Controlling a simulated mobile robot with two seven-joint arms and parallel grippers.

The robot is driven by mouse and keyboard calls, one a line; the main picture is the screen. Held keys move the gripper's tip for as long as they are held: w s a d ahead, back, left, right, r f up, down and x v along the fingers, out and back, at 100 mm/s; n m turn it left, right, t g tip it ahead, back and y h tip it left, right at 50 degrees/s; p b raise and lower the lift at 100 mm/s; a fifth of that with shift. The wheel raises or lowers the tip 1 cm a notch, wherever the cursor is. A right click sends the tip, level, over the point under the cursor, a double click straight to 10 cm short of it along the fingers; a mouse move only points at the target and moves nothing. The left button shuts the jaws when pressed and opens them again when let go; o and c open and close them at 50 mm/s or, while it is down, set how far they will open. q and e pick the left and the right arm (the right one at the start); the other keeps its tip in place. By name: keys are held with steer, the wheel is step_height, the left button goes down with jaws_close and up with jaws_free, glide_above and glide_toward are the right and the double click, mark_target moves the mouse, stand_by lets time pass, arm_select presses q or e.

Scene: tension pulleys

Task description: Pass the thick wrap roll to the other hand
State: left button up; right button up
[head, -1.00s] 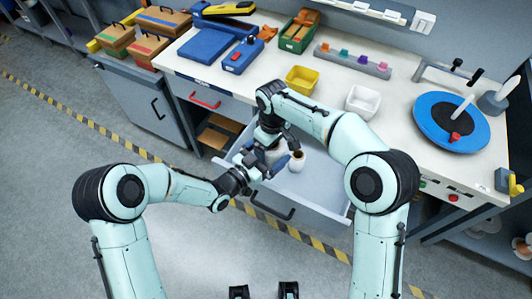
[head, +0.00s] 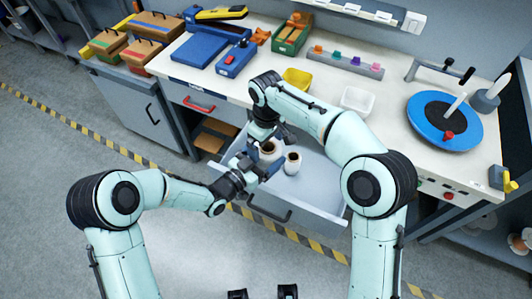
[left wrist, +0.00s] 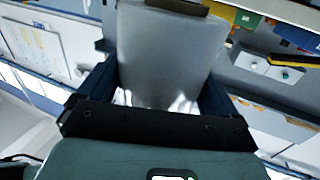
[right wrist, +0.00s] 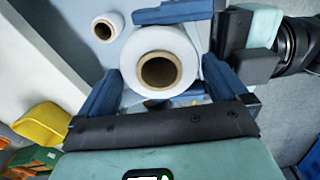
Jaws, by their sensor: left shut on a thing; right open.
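The thick wrap roll (head: 268,147) is white with a brown core, held over the open drawer. My left gripper (head: 262,164) is shut on it; the left wrist view shows the roll's pale side (left wrist: 168,55) between the blue fingers. My right gripper (head: 266,132) is at the roll from the back. In the right wrist view its open blue fingers (right wrist: 163,88) stand on either side of the roll (right wrist: 192,58), core end facing the camera. Whether they touch it is unclear. A thinner roll (head: 292,163) stands in the drawer, also in the right wrist view (right wrist: 107,27).
The open grey drawer (head: 318,190) lies under both grippers. On the workbench (head: 395,75) behind are a yellow bin (head: 297,82), a white bin (head: 357,100) and a blue turntable (head: 445,122). The floor in front is clear.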

step_height(320, 180, up, 8)
steer(key=s+d+f+m+t+y, duration=0.1)
steer(key=s+d+f+m, duration=0.2)
steer(key=s+d+f, duration=0.45)
steer(key=s+d+f+m+t, duration=0.1)
steer(key=s+d+f+m, duration=0.3)
steer(key=d+f, duration=0.7)
steer(key=s+d+f+m+t+y, duration=0.1)
steer(key=s+d+f+m, duration=0.2)
steer(key=s+d+f, duration=0.7)
steer(key=s+a+f+m+g+h, duration=0.1)
steer(key=s+f+m+g+h, duration=0.15)
steer(key=s+f+g, duration=0.55)
steer(key=s+a+f+t+y, duration=0.1)
steer(key=a+f+t+y, duration=0.1)
steer(key=a, duration=0.8)
steer(key=s+a+f+t+y, duration=0.2)
steer(key=a+f, duration=0.3)
steer(key=a, duration=0.4)
steer(key=shift+a, duration=0.4)
